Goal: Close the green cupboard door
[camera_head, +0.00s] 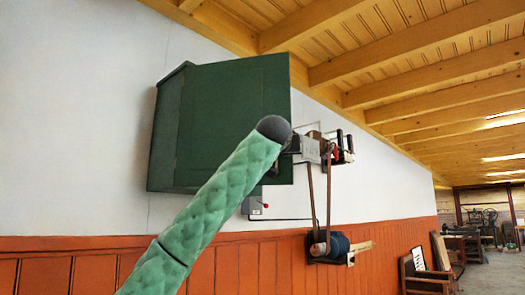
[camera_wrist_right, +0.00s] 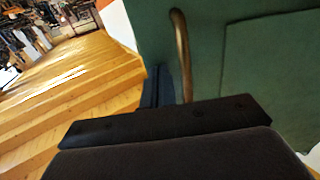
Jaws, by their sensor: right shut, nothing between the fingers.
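The green cupboard (camera_head: 165,135) hangs on the white wall, left of centre in the head view. Its green door (camera_head: 225,110) shows as a broad panel that appears swung out from the body. In the right wrist view the door (camera_wrist_right: 270,75) is close, with a curved brownish handle (camera_wrist_right: 183,55) just beyond the fingers. My right gripper (camera_wrist_right: 165,128) shows there as two dark fingers, shut and empty. I cannot tell whether they touch the door. In the head view my green-sleeved arm crosses the door's lower right and largely hides its gripper. My left gripper is not in view.
A belt-driven machine (camera_head: 318,140) is on the wall right of the door, with a blue motor (camera_head: 330,245) below. A small grey switch box (camera_head: 253,205) sits under the cupboard. Wooden furniture (camera_head: 425,270) stands at the far right.

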